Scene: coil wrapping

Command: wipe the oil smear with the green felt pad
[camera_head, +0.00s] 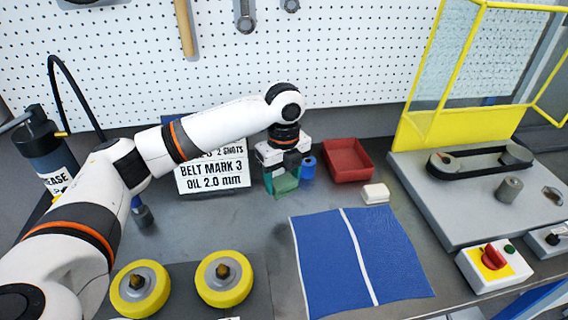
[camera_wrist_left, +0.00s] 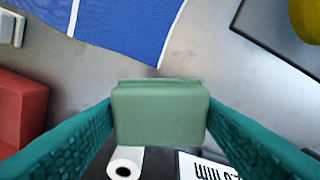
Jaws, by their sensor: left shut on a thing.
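My left gripper (camera_head: 284,180) is shut on the green felt pad (camera_head: 288,186), over the grey bench top in front of the text card. In the left wrist view the pad (camera_wrist_left: 160,115) sits between the two teal fingers. I cannot tell whether the pad touches the bench or is a little above it. I cannot make out the oil smear clearly in either view; faint darker marks show on the bare metal beyond the pad in the left wrist view. My right gripper is not in view.
A blue cloth with a white stripe (camera_head: 330,259) lies right of the gripper. A red tray (camera_head: 348,161), a small white block (camera_head: 375,193) and a blue roll (camera_head: 308,168) are close by. Two yellow wheels (camera_head: 223,279) stand in front; a belt machine (camera_head: 470,205) is at right.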

